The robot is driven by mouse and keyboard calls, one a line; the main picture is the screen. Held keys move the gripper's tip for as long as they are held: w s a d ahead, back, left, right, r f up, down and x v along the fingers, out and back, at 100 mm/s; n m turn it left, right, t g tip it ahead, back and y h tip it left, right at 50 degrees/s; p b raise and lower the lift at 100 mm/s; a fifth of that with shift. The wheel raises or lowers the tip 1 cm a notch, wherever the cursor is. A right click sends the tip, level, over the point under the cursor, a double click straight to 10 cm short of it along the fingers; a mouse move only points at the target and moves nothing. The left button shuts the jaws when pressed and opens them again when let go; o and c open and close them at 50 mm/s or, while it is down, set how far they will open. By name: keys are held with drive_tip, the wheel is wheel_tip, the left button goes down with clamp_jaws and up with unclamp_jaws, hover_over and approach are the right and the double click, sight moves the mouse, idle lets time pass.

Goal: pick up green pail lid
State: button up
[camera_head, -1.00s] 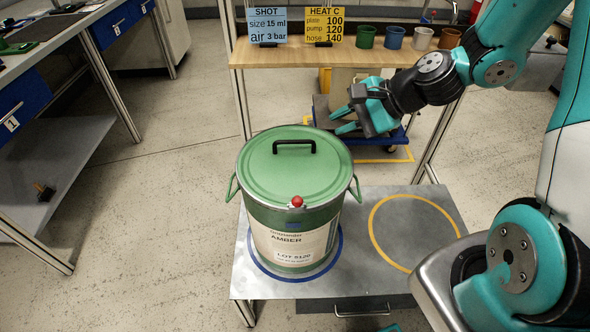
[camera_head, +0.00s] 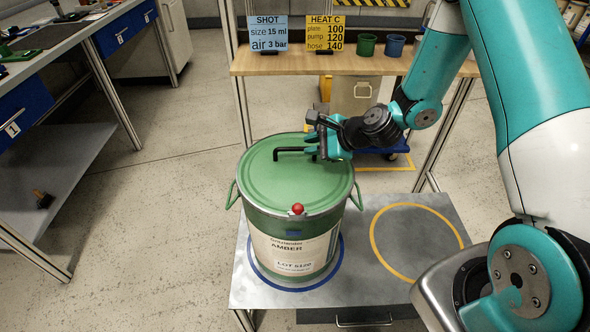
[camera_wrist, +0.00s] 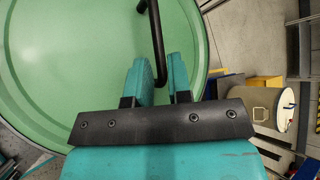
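The green pail lid (camera_head: 262,178) sits on the green pail (camera_head: 290,238), labelled AMBER, inside the blue ring (camera_head: 252,266) on the grey stand. The lid has a black bar handle (camera_head: 288,149). My gripper (camera_head: 311,147) is low over the lid at the right part of this handle. In the wrist view the lid (camera_wrist: 60,60) fills the left, and the handle (camera_wrist: 156,32) runs between the two teal fingers of my gripper (camera_wrist: 160,72). The fingers stand apart, with a narrow gap beside the bar. Contact with the handle cannot be made out.
A red knob (camera_head: 297,209) sits at the pail's front rim. The yellow ring (camera_head: 375,247) to the right is empty. A wooden shelf (camera_head: 270,68) behind carries signs and cups. A beige container (camera_head: 353,95) stands below it. A workbench (camera_head: 75,45) is at left.

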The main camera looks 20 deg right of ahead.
sight(299, 148)
drive_tip(key=x, duration=0.5)
drive_tip(key=shift+s+a+r, duration=0.1)
clamp_jaws()
drive_tip(key=shift+r, duration=0.15)
